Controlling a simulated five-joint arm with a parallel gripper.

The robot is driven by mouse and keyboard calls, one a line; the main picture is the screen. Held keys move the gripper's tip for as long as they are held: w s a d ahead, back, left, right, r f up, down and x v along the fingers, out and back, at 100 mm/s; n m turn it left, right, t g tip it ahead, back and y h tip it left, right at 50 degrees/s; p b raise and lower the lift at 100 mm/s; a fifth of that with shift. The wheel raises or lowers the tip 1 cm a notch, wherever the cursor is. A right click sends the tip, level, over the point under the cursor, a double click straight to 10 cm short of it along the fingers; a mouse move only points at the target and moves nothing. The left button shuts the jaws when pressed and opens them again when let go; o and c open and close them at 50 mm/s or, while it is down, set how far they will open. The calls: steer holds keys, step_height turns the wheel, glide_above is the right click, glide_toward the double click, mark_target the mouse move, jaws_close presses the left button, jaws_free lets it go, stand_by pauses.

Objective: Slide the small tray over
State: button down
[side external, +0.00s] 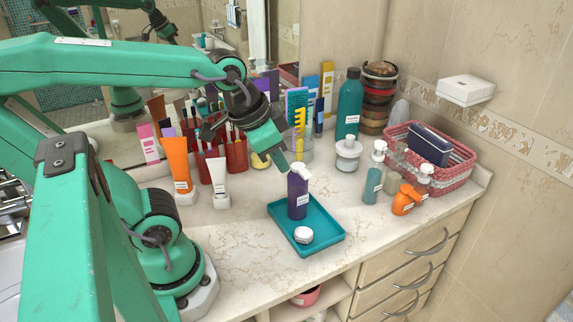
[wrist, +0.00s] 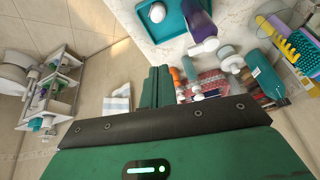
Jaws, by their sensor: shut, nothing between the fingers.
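The small teal tray (side external: 322,221) lies on the marble counter near its front edge. A purple bottle (side external: 298,198) with a white pump top stands on it, beside a small white round jar (side external: 303,235). My gripper (side external: 283,165) is shut and empty, above the counter just behind the bottle's top; I cannot tell whether it touches the pump. In the wrist view the shut fingers (wrist: 157,86) point toward the counter, with the tray (wrist: 172,27), white jar (wrist: 157,13) and purple bottle (wrist: 198,18) at the top.
To the right stand a teal pump bottle (side external: 373,182), an orange bottle (side external: 403,200) and a pink woven basket (side external: 458,172). Behind are a tall teal bottle (side external: 349,108) and a clear cup of combs (side external: 300,148). Orange (side external: 178,165) and white (side external: 217,178) tubes stand left. Counter beside the tray is clear.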

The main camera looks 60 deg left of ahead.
steer(key=w+d+f+m+g, duration=0.2)
steer(key=w+d+f+m, duration=0.25)
steer(key=w+m, duration=0.2)
steer(key=m+g, duration=0.3)
steer(key=m, duration=0.5)
glide_above(331, 253)
steer(key=d, duration=0.3)
step_height(331, 253, down, 8)
steer(key=shift+d+f+m, duration=0.5)
steer(key=shift+f+m, duration=0.1)
steer(key=shift+m, duration=0.05)
steer(key=shift+f, duration=0.15)
step_height(331, 253, down, 9)
steer(key=shift+f, duration=0.2)
steer(key=shift+a+f, duration=0.15)
steer(key=shift+a, duration=1.85)
